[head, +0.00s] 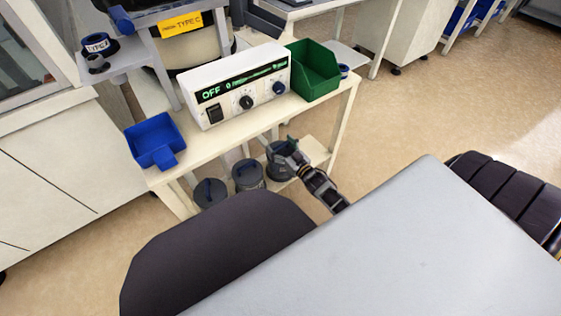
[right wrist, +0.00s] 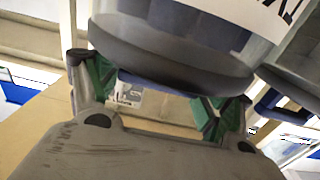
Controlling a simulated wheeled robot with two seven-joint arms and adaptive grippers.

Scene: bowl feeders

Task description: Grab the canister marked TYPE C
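Three dark grey canisters with blue handles stand in a row on the lower shelf of the cream bench: a left one (head: 210,193), a middle one (head: 248,176) and a right one (head: 279,172). Their type marks are not readable in the head view. My right gripper (head: 289,150) is at the top of the right canister. In the right wrist view, the canister (right wrist: 170,60) has a partly cropped white label with dark letters. Its blue handle (right wrist: 165,88) lies between my widely spread green-padded fingers (right wrist: 160,96); firm contact is not clear. My left gripper is out of view.
Above the canisters, the bench top (head: 190,145) carries a control box (head: 240,85) reading OFF, a blue scoop-like bin (head: 154,141) and a green bin (head: 314,70). A yellow TYPE C sign (head: 180,23) is on a feeder behind. Open floor (head: 400,120) lies to the right.

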